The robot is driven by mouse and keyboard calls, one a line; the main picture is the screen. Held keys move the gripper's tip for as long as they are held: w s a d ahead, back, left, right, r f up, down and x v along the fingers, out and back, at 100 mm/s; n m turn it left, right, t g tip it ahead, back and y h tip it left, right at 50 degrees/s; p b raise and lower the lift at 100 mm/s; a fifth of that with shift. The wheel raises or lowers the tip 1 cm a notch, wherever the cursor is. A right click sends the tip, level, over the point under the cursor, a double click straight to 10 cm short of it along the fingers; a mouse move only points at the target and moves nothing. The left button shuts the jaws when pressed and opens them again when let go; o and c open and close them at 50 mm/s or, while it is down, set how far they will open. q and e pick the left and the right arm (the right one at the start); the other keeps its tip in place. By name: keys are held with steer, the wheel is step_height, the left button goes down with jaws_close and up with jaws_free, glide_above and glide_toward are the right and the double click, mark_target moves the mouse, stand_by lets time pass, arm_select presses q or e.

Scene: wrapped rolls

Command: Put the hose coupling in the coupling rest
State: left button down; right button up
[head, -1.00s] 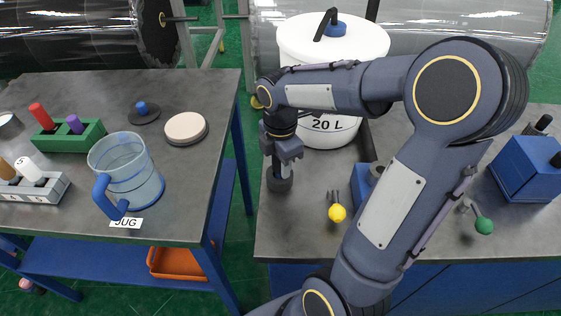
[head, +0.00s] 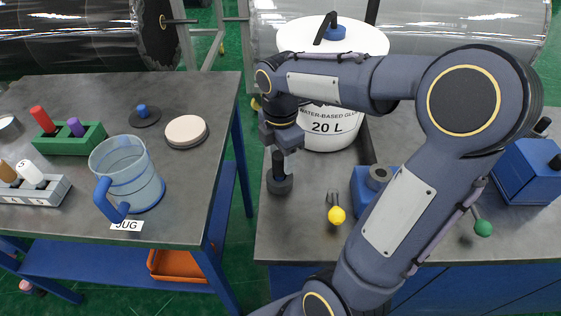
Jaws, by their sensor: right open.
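A dark upright cylinder, which looks like the hose coupling (head: 278,161), stands on the right bench. Its foot is in or on a dark round base, which looks like the coupling rest (head: 280,184). I cannot tell how deep it sits. My right gripper (head: 283,147) is open just above the cylinder's top, pointing down; whether its fingertips still flank the top is unclear. My left gripper is not in view.
A white 20 L bucket (head: 335,130) stands close behind my right gripper. A blue block with a grey round top (head: 376,176) and a yellow-knobbed part (head: 336,214) are to the right. The left table holds a jug (head: 128,178). A floor gap separates the benches.

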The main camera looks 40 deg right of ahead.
step_height(320, 180, up, 4)
steer(key=shift+f, duration=0.25)
steer(key=shift+s+a+r+m, duration=0.2)
steer(key=shift+s+m, duration=0.1)
steer(key=shift+m, duration=0.1)
steer(key=s+a+f+m+t+y, duration=0.1)
steer(key=s+a+m+t+y, duration=0.1)
steer(key=s+a+m, duration=0.3)
steer(key=s+a+f+m+t+y, duration=0.1)
steer(key=s+a+m+t, duration=0.2)
steer(key=m, duration=0.9)
steer(key=s+a, duration=0.2)
steer(key=s, duration=0.2)
steer(key=shift+s+f+m+t+y, duration=0.2)
steer(key=shift+s+m+t+y, duration=0.1)
steer(key=shift+s+m+y, duration=0.1)
steer(key=shift+a, duration=0.1)
